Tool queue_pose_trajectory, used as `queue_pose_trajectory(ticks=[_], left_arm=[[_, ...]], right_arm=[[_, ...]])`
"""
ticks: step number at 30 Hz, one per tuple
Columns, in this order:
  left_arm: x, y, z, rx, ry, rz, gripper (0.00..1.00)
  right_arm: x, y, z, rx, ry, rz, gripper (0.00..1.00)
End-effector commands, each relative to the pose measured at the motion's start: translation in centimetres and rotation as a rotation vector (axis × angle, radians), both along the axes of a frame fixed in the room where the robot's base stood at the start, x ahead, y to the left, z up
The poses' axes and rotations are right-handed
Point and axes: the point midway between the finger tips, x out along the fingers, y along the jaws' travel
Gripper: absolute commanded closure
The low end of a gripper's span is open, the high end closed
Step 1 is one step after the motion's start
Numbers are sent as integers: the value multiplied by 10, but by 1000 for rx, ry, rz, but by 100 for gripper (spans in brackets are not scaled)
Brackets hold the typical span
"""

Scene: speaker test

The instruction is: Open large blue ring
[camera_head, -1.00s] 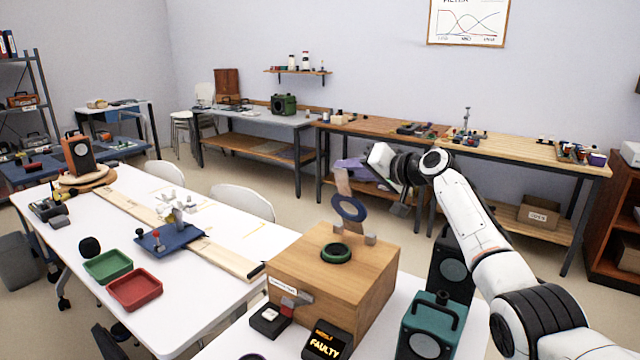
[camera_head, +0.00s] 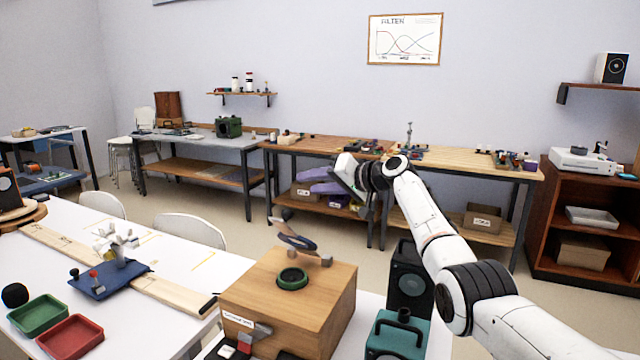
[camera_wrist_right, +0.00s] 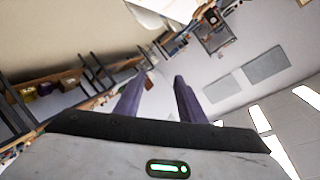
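The large blue ring (camera_head: 299,243) sits on a tilted brown flap above the top of a wooden box (camera_head: 290,315); I see it nearly edge-on in the head view. A smaller dark green ring (camera_head: 292,279) lies on the box top in front of it. My right gripper (camera_head: 313,180) is above and beyond the ring, clear of it, with its purple fingers pointing left. In the right wrist view its two fingers (camera_wrist_right: 158,88) stand apart with nothing between them. The ring is not seen in that view. My left gripper is not in view.
A green tray (camera_head: 38,315), a red tray (camera_head: 70,338) and a blue fixture (camera_head: 108,279) are on the white table at left. Workbenches line the back wall.

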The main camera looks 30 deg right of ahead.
Motion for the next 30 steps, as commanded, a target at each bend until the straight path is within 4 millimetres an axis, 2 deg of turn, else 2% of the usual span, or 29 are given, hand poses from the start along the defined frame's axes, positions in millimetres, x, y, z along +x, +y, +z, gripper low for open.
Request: queue_pose_trajectory(ticks=[8,21,30], left_arm=[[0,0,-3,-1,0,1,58],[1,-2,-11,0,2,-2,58],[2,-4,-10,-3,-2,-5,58]], right_arm=[[-19,-9,5,-4,-2,-2,64],[-80,-32,25,-4,0,-2,64],[-92,-36,30,-2,2,0,64]])
